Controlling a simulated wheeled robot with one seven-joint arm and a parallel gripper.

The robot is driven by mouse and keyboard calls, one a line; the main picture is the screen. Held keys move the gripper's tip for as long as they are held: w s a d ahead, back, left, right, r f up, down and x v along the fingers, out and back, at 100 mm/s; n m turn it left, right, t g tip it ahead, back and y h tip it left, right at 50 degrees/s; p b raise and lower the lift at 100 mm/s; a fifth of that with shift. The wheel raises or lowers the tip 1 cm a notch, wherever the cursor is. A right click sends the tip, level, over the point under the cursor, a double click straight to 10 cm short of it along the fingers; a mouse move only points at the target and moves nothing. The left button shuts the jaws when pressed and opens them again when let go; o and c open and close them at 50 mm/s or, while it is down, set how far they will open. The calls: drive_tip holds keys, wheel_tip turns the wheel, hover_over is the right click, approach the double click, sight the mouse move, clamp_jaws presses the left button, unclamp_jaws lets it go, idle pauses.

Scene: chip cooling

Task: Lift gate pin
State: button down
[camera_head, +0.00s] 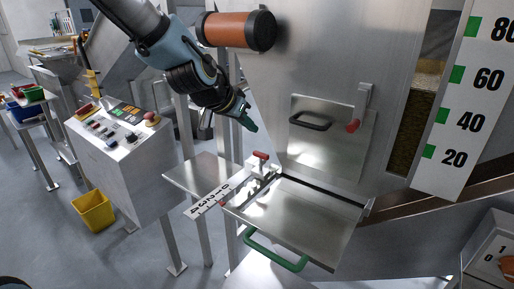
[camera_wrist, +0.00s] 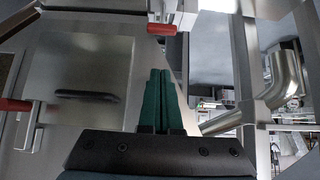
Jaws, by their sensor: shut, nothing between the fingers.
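The red-topped pin (camera_head: 261,155) stands upright in a metal bracket at the upper left corner of the flat slide gate (camera_head: 300,215). The gate is a metal plate with a green handle (camera_head: 275,252) at its front. My gripper (camera_head: 251,126) has green fingers and hangs above and slightly left of the pin, apart from it. The fingers are shut together and empty, as the wrist view (camera_wrist: 160,72) also shows. A red handle (camera_wrist: 161,28) beyond the fingertips in the wrist view appears to be the pin's top. The pin's lower part is hidden in the bracket.
A hatch panel (camera_head: 335,150) with a black handle (camera_head: 310,121) and a red-knobbed latch (camera_head: 353,126) is right of my gripper. A numbered scale strip (camera_head: 208,199) lies left of the gate. A control box (camera_head: 125,150) and yellow bin (camera_head: 93,211) stand further left.

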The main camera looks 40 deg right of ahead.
sight(261, 164)
drive_tip(key=d+f+p, duration=0.2)
drive_tip(key=d+f, duration=0.1)
drive_tip(key=f, duration=0.4)
drive_tip(key=shift+w+d+f, duration=0.15)
drive_tip(key=shift+w+f, duration=0.1)
drive_tip(key=shift+w, duration=0.15)
